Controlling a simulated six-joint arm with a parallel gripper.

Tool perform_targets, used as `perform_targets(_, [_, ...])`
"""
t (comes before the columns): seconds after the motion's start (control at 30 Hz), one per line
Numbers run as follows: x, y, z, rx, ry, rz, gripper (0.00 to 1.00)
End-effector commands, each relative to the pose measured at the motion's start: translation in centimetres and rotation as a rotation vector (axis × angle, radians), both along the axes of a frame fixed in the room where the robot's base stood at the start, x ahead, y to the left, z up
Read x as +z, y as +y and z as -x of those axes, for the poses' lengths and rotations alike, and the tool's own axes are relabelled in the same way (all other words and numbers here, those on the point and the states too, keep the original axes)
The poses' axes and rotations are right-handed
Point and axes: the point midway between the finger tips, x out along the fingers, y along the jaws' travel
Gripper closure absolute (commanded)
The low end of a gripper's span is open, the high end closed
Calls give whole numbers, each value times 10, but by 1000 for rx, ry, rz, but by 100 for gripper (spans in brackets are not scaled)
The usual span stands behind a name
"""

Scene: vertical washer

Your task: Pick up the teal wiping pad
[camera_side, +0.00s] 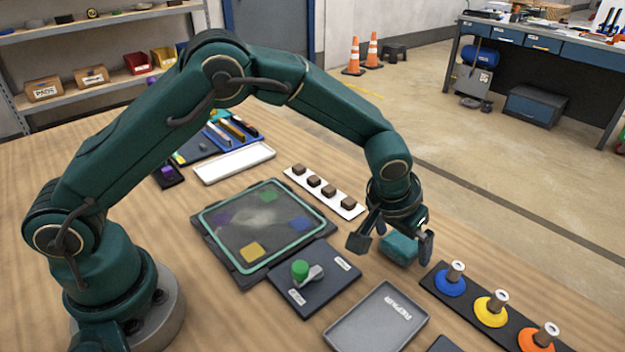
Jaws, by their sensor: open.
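The teal wiping pad (398,248) is a small block at the right of the middle of the table. My gripper (392,246) is directly over it, pointing down, with its two dark fingers apart. One finger is to the pad's left and the other to its right. The pad shows between the fingers. I cannot tell whether either finger touches it, or whether the pad rests on the table.
A black strip with blue, yellow and orange knobs (491,309) is to the right of the pad. A grey tray (345,342) labelled REPAIR is in front. A white strip with brown blocks (347,212) and a dark board with a green knob (330,292) are left. A teal-framed panel (237,268) lies beyond.

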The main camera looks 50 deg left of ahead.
Motion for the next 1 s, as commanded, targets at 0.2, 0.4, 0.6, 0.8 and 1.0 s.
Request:
perform_targets(0.2, [0, 0, 0, 0, 0, 0, 65])
perform_targets(0.4, [0, 0, 0, 0, 0, 0, 80])
perform_targets(0.6, [5, 0, 0, 1, -1, 0, 80])
perform_targets(0.8, [26, 0, -1, 1, -3, 1, 80])
perform_targets(1.0, [54, 22, 3, 8, 0, 0, 80])
